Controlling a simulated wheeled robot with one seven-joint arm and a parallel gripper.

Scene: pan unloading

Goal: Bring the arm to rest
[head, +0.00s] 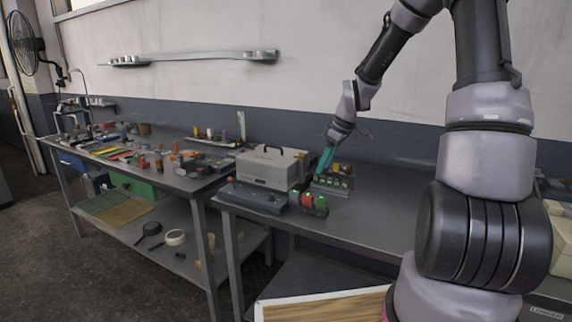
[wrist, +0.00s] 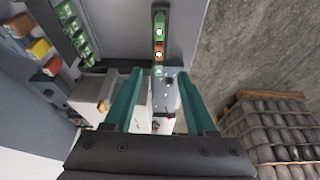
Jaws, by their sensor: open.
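My gripper (head: 327,158) reaches down over the workbench (head: 400,205), beside a row of green blocks (head: 333,181). In the wrist view its two teal fingers (wrist: 160,78) stand apart. A pale box and a grey part show beyond and between the fingers there, but I see nothing clamped. My arm comes down from the upper right of the head view and bends towards the bench. From the head view I cannot tell whether the fingertips touch the blocks.
A light grey box with a dark handle (head: 268,168) stands left of my gripper. A red and green switch unit (head: 308,202) is in front of it. A wall shelf (head: 200,58) hangs behind. A pallet stack (wrist: 268,130) shows at right.

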